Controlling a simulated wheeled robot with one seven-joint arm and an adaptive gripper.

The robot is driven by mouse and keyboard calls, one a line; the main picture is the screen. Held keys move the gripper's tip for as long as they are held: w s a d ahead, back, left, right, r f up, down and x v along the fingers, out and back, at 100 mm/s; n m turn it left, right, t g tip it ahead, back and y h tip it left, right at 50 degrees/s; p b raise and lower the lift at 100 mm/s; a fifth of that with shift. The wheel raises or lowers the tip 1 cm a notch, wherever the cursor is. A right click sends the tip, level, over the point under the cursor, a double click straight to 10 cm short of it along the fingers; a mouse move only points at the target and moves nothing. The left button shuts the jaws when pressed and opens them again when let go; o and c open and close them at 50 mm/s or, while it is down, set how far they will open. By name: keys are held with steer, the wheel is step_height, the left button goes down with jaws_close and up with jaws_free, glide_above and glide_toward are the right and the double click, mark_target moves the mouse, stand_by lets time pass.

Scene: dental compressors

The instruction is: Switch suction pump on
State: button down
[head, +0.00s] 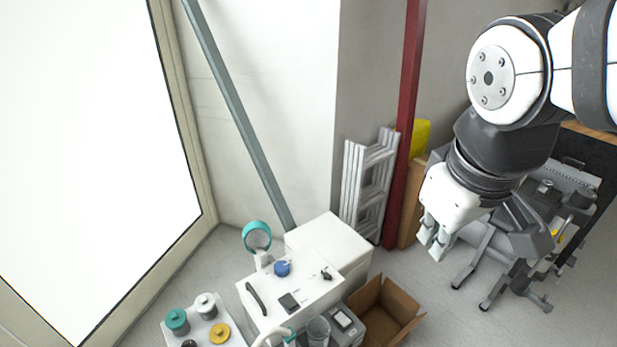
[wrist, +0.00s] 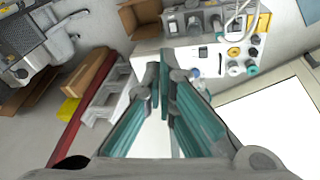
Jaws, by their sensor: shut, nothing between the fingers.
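A white machine (head: 262,303) stands at the bottom centre of the head view. On its top are a blue knob (head: 282,268), a dark handle (head: 257,298), a small black panel part (head: 289,302) and a small black lever (head: 326,275). I cannot tell which part is the suction pump's switch. My gripper (head: 433,243) is shut and empty, above and to the right of the machine, apart from it. In the wrist view my gripper (wrist: 159,68) points towards the white machine (wrist: 150,53), and its fingers hide part of it.
An open cardboard box (head: 388,312) sits right of the machine. Teal, white and yellow caps stand on a white unit (head: 203,322) at lower left. A folded ladder (head: 368,185) leans by a red post (head: 405,130). Grey equipment (head: 520,225) stands at right.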

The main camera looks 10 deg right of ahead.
steer(key=w+d+f+n+g+h+b, duration=0.1)
steer(key=w+f+n+g+b, duration=0.1)
steer(key=w+f+n+b, duration=0.7)
steer(key=n+g+b, duration=0.2)
steer(key=n+b, duration=0.5)
glide_above(347, 323)
steer(key=d, duration=0.1)
steer(key=w+a+f+x, duration=0.1)
steer(key=a+x, duration=0.2)
steer(key=x, duration=1.1)
steer(key=w+a+x, duration=0.1)
steer(key=a+x, duration=0.1)
steer(key=x, duration=1.2)
step_height(347, 323, down, 14)
steer(key=w+a+n+y+b, duration=0.1)
steer(key=a+n+b, duration=0.1)
steer(key=n+b, duration=0.1)
steer(key=shift+w+a+n+y+b, duration=0.15)
steer(key=shift+w+n+y+b, duration=0.2)
steer(key=shift+n, duration=0.45)
steer(key=shift+s, duration=0.1)
steer(key=f+b, duration=0.2)
steer(key=f, duration=0.2)
steer(key=s+f+b, duration=0.1)
steer(key=f+b, duration=0.1)
steer(key=f, duration=0.3)
steer(key=f+b, duration=0.2)
steer(key=f, duration=0.3)
steer(key=shift+s+d, duration=0.2)
steer(key=shift+d, duration=0.2)
